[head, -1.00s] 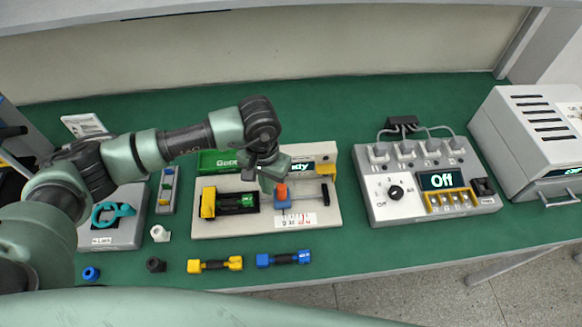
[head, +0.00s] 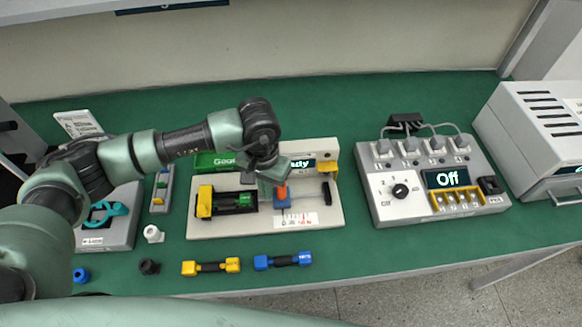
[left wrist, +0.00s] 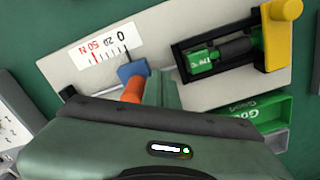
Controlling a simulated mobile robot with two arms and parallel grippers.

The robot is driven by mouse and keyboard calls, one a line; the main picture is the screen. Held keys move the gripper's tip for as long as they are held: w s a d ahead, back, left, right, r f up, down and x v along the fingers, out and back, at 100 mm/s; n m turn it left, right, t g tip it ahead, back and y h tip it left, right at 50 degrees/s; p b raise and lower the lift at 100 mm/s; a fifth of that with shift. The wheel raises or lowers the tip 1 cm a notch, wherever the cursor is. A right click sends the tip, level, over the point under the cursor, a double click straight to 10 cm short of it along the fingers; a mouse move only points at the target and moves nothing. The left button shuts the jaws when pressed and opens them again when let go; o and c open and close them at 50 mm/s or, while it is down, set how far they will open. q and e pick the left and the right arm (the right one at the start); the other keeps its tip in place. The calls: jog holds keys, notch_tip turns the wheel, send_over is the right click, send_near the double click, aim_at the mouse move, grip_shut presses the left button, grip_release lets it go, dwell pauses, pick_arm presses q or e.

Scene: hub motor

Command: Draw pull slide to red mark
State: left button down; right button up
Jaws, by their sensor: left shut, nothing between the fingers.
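The pull slide is a blue block (head: 282,201) with an orange knob (head: 283,191), on a rod of the light tester board (head: 225,229). In the left wrist view the blue block (left wrist: 131,70) sits near the 0 end of a white scale (left wrist: 101,46). The red mark (left wrist: 95,57) is by the 50 N figure, apart from the block. My left gripper (head: 270,181) is shut and empty, just left of the orange knob in the head view. Its finger (left wrist: 158,88) is right beside the orange knob (left wrist: 132,90) in the left wrist view; whether they touch is unclear. My right gripper is out of view.
A black-and-yellow clamp with a green cell (head: 238,200) is at the board's left. A green box (head: 215,161) stands behind. Yellow (head: 211,267) and blue (head: 283,261) dumbbell-shaped parts lie in front. A grey switch unit (head: 440,205) reading Off stands right, with clear green table between.

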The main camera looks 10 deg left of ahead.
aim_at(284, 189)
pick_arm(q)
jog(key=shift+w+d+b, duration=0.25)
jog(key=shift+d+b, duration=0.3)
jog(key=shift+d, duration=0.35)
jog(key=shift+w+d+b, duration=0.3)
jog(key=shift+d+b, duration=0.25)
jog(key=shift+d, duration=0.3)
jog(key=shift+w+d+b, duration=0.25)
jog(key=shift+d+b, duration=0.3)
jog(key=shift+d, duration=0.35)
jog(key=shift+a, duration=0.25)
jog(key=shift+s+a+f+b, duration=0.1)
jog(key=shift+s+a+b, duration=0.1)
jog(key=shift+a+b, duration=0.15)
jog(key=shift+a, duration=0.2)
jog(key=shift+r+p, duration=1.35)
jog(key=shift+r, duration=2.7)
